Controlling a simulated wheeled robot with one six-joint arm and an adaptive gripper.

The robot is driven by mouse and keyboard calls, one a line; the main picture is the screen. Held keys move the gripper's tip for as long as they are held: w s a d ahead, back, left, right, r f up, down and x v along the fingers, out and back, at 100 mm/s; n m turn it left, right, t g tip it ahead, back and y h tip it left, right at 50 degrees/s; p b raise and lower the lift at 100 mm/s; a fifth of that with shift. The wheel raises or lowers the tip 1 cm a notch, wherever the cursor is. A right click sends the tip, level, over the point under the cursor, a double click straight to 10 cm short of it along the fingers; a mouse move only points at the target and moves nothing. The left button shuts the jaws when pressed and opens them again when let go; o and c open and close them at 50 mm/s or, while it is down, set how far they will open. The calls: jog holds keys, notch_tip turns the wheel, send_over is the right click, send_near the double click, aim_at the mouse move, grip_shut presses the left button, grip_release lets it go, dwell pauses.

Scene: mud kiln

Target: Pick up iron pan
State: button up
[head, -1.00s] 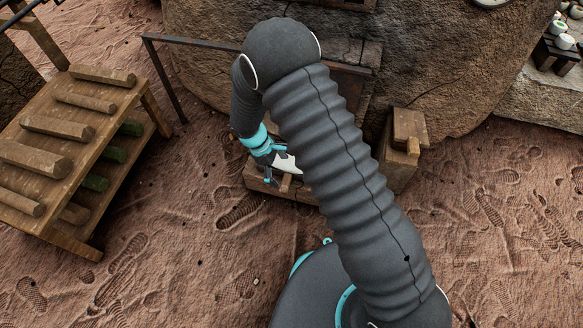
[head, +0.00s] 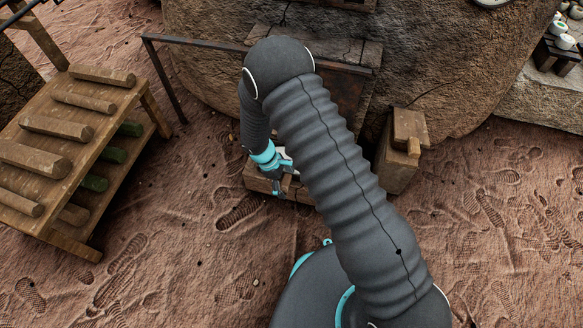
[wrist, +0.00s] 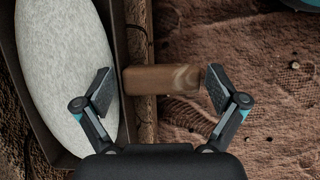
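A dark pan-like vessel (wrist: 40,138) with raised walls lies at the left of the wrist view. A pale grey, speckled oval lump (wrist: 68,75) fills most of it. A brown wooden handle-like block (wrist: 162,80) juts out to its right; I cannot tell if they join. My gripper (wrist: 160,91) is open, with one finger on each side of this block and visible gaps beside it. In the head view my gripper (head: 277,186) is low over a wooden box (head: 300,192), and my arm hides most of the area around it.
A slanted wooden rack (head: 75,140) with logs stands at left. A wooden block seat (head: 398,160) stands right of my arm. A large rock kiln (head: 440,60) and a thin metal rail (head: 195,43) lie behind. Sandy ground is clear at front left and right.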

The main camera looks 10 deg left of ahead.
jog(key=c, duration=1.1)
jog(key=shift+r, duration=0.1)
jog(key=shift+r, duration=0.45)
notch_tip(320, 180, up, 4)
jog(key=shift+a+f, duration=0.1)
jog(key=shift+f, duration=0.15)
jog(key=s+a+r, duration=0.5)
jog(key=s+r, duration=0.1)
jog(key=s, duration=0.4)
jog(key=shift+a+r+p, duration=0.25)
jog(key=shift+a+p, duration=0.1)
jog(key=shift+p, duration=0.1)
